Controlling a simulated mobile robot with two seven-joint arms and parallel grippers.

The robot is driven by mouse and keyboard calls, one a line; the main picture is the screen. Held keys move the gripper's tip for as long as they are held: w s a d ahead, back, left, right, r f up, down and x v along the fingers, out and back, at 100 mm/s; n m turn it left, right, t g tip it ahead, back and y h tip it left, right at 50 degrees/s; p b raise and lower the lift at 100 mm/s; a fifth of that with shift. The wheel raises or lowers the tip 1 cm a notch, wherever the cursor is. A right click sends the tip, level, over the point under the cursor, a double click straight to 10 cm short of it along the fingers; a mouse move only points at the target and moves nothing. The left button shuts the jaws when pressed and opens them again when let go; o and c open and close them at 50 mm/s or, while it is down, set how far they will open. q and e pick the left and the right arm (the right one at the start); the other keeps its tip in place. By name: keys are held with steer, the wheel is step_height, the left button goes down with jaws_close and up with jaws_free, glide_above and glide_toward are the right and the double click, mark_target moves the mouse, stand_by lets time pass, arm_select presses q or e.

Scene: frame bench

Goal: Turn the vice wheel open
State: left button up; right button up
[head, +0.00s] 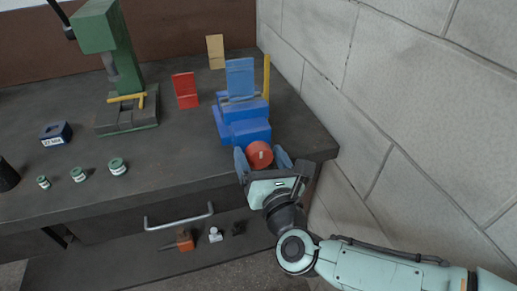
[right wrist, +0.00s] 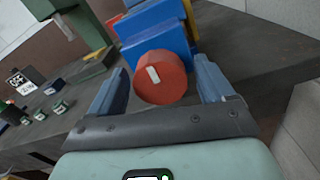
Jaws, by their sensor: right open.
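The blue vice (head: 242,122) stands near the right end of the dark bench. Its round red wheel (head: 259,154) faces the bench's front edge and bears a pale mark. My right gripper (head: 262,160) is open, with one finger on each side of the wheel. In the right wrist view the red wheel (right wrist: 160,77) sits between the two blue-grey fingers, with a visible gap on each side; I cannot tell whether the tips reach past its face. The vice body (right wrist: 155,35) shows behind the wheel. My left gripper is not in view.
A green drill press (head: 117,65) stands at the left back of the bench (head: 185,150). Several small green-and-white jars, a blue box (head: 56,133) and a red block (head: 186,90) are on the bench. A block wall (head: 400,100) rises close on the right. A drawer handle (head: 180,217) sticks out below.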

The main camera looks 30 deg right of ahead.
steer(key=c, duration=1)
